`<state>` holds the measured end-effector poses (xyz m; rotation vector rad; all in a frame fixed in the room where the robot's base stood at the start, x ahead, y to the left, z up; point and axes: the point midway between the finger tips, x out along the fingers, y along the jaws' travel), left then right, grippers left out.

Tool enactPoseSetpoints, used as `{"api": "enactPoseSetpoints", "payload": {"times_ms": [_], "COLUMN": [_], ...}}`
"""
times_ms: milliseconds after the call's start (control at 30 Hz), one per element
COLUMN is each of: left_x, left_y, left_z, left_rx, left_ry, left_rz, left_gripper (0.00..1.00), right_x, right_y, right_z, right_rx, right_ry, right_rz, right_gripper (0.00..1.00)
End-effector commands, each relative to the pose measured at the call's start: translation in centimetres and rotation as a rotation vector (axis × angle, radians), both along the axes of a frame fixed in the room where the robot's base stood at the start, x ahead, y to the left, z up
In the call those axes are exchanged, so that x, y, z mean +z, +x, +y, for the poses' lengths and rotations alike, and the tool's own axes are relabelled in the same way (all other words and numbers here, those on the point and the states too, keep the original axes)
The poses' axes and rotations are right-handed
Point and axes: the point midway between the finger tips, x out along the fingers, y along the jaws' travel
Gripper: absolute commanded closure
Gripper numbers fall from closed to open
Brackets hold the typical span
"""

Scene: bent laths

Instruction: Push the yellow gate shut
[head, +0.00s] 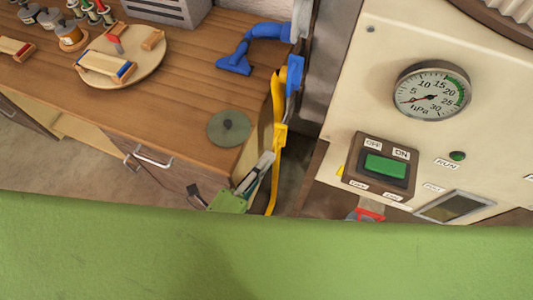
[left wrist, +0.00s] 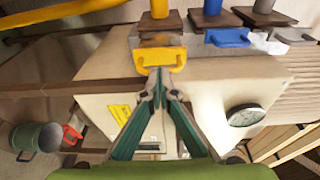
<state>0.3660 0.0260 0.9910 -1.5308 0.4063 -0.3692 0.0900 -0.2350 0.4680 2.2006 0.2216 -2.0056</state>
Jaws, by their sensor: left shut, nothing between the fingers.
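The yellow gate (left wrist: 160,58) shows in the left wrist view as a yellow handle with an opening, on a grey plate under a yellow pipe. In the head view its yellow handle (head: 280,135) is seen edge-on beside the bench end, along a yellow pipe. My left gripper (left wrist: 160,76) is shut and empty, its tips at the handle's near edge; I cannot tell whether they touch. In the head view the left gripper (head: 267,160) points up and right towards the handle. My right gripper is in neither view.
A blue gate (left wrist: 228,37) and a grey gate (left wrist: 294,37) stand to the right of the yellow one. The wooden bench (head: 180,85) is left, holding a green disc (head: 229,128). A cream machine panel (head: 420,145) with a gauge (head: 432,91) is right.

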Motion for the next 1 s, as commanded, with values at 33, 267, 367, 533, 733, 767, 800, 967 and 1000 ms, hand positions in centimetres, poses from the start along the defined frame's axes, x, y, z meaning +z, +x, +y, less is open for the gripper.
{"api": "enactPoseSetpoints", "payload": {"times_ms": [33, 267, 367, 533, 733, 767, 800, 967, 1000], "left_x": [0.1, -0.1, -0.1, 0.1, 0.4, 0.4, 0.3, 0.1, 0.1], "left_y": [0.3, 0.5, 0.5, 0.9, 4.0, 4.6, 5.3, 7.4, 7.7], "left_z": [-0.1, -0.3, -0.3, -0.4, -1.4, -1.5, -1.7, -2.4, -2.5], "left_rx": [0.0, 0.0, 0.0, -0.001, -0.002, -0.001, -0.001, -0.001, -0.001], "left_ry": [0.0, 0.001, 0.001, 0.0, 0.0, 0.001, 0.001, 0.001, 0.001], "left_rz": [-0.001, 0.0, 0.0, -0.002, -0.006, -0.006, -0.005, -0.003, -0.003], "left_gripper": [1.0, 1.0, 1.0, 1.0, 1.0, 1.0, 1.0, 1.0, 1.0], "right_x": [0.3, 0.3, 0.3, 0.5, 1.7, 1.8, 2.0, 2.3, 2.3], "right_y": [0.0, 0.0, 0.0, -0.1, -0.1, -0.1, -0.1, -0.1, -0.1], "right_z": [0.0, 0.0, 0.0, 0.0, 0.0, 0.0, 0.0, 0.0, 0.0], "right_rx": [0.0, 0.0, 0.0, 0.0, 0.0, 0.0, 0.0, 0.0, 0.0], "right_ry": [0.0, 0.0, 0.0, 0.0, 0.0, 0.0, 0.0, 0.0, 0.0], "right_rz": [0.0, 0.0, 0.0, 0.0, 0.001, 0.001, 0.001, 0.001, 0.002], "right_gripper": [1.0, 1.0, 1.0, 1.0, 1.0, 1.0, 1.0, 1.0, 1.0]}}
